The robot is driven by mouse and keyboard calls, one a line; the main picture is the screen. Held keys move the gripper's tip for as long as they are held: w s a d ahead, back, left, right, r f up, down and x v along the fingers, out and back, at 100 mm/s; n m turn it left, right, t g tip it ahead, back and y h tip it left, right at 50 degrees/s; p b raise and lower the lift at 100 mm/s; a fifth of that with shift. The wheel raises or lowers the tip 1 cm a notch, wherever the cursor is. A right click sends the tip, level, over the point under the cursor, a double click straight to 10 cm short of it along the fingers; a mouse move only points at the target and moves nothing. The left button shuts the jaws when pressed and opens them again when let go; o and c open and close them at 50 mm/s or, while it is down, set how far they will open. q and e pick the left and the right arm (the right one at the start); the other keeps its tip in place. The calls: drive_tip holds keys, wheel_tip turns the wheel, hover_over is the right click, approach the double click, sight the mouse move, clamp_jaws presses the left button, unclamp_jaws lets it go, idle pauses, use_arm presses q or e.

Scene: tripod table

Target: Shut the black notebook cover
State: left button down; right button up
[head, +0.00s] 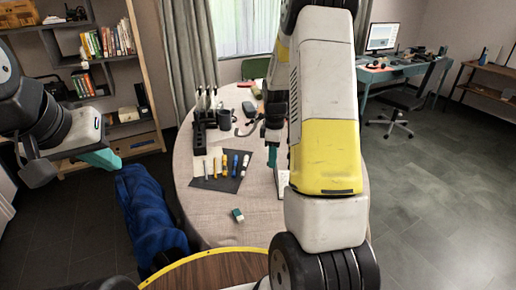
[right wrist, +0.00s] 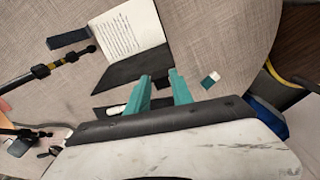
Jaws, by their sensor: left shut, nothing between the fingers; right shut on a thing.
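The notebook lies open on the table in the right wrist view, with a white printed page (right wrist: 128,32) and its black cover (right wrist: 125,68) folded out beside it. In the head view my right arm hides most of it, and only a pale strip (head: 283,183) shows. My right gripper (right wrist: 160,73) has its teal fingertips at the black cover's edge and is shut on it; the exact grip is hard to see. It also shows in the head view (head: 272,156). My left gripper (head: 108,161) is shut and empty, left of the table.
A dark mat (head: 228,184) with several pens lies left of my right gripper. A black holder (head: 198,135) and a dark mug (head: 224,124) stand behind it. A green-and-white eraser (head: 238,215) lies nearer the front. A blue-covered chair (head: 150,212) stands at the left table edge.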

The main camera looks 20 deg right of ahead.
drive_tip(key=shift+s+d+r, duration=0.1)
drive_tip(key=shift+s+d, duration=0.15)
drive_tip(key=shift+d, duration=0.2)
drive_tip(key=shift+s+d, duration=0.2)
drive_tip(key=shift+d, duration=0.35)
drive_tip(key=shift+s+d, duration=0.25)
drive_tip(key=shift+d, duration=0.2)
drive_tip(key=shift+s+d, duration=0.2)
drive_tip(key=shift+d, duration=0.25)
drive_tip(key=shift+s+d, duration=0.25)
drive_tip(key=shift+d, duration=0.25)
drive_tip(key=shift+s+d, duration=0.25)
drive_tip(key=shift+d, duration=0.35)
drive_tip(key=shift+s+d+f, duration=0.15)
drive_tip(key=shift+s+d, duration=0.2)
drive_tip(key=shift+d, duration=0.25)
drive_tip(key=shift+s+d+f, duration=0.15)
drive_tip(key=shift+s+d, duration=0.2)
drive_tip(key=shift+d, duration=0.3)
drive_tip(key=shift+s+d+f, duration=0.15)
drive_tip(key=shift+s+d, duration=0.2)
drive_tip(key=shift+d, duration=0.25)
